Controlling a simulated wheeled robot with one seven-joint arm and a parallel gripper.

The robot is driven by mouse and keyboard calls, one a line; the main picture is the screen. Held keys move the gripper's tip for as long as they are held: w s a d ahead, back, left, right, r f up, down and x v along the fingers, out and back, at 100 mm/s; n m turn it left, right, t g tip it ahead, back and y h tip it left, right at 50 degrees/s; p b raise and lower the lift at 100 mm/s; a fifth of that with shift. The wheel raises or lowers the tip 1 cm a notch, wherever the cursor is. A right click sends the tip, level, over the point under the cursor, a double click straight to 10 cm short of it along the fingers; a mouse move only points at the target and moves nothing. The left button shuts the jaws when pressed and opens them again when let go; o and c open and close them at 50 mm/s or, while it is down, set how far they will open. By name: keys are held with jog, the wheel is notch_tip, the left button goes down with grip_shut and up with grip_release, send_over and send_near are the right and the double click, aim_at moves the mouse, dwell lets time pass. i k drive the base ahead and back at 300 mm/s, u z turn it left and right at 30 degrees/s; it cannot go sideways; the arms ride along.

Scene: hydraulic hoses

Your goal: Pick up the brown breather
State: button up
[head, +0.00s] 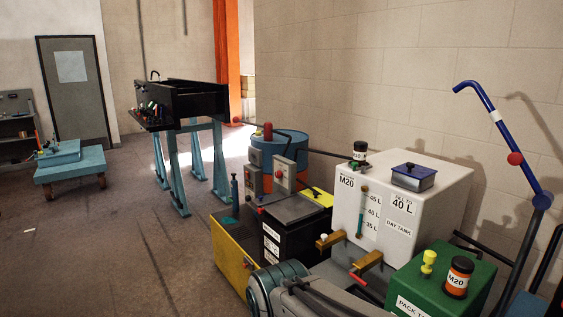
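An orange-brown breather (457,279) with a black top and an M20 label stands upright on the green pack tank (423,284) at the lower right. It is the closest match to a brown breather. A second, dark cylinder (360,153) with a pale label band stands on top of the white day tank (450,185); its exact colour is hard to tell. A grey rounded link of my arm shows at the bottom middle. My gripper is not visible, so its opening and contents are hidden.
A yellow knobbed plug (428,262) stands just left of the orange-brown breather. A blue bent lever (496,115) rises at the right. Brass taps (368,261) jut from the day tank's front. A black battery-like box (292,228) stands left of it. Open floor lies left.

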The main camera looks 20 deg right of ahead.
aim_at(360, 147)
jog(key=u, duration=0.55)
jog(key=i, duration=1.5)
jog(key=z, duration=1.1)
jog(key=i, duration=0.85)
jog(key=z, duration=1.05)
